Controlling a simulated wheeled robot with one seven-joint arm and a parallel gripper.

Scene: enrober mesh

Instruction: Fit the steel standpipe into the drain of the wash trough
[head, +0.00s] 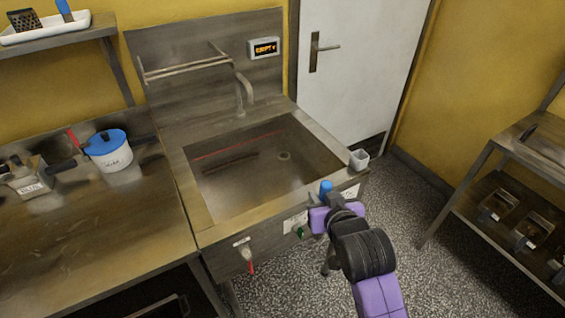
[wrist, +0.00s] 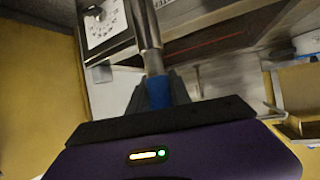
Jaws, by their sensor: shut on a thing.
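My gripper (head: 327,200) is at the front right edge of the wash trough (head: 196,204), outside the basin. It is shut on the blue collar of the steel standpipe (wrist: 149,35). In the wrist view the bare steel tube runs out from between the fingers, past the top edge. In the head view only the blue part of the standpipe (head: 326,187) shows clearly; the steel is hidden or too small to make out. The drain (head: 284,156) is a small round ring in the right half of the basin floor, uncovered and apart from the standpipe.
A tap (head: 243,92) and a rack (head: 185,65) are at the back. A red line (head: 235,146) marks the back wall.

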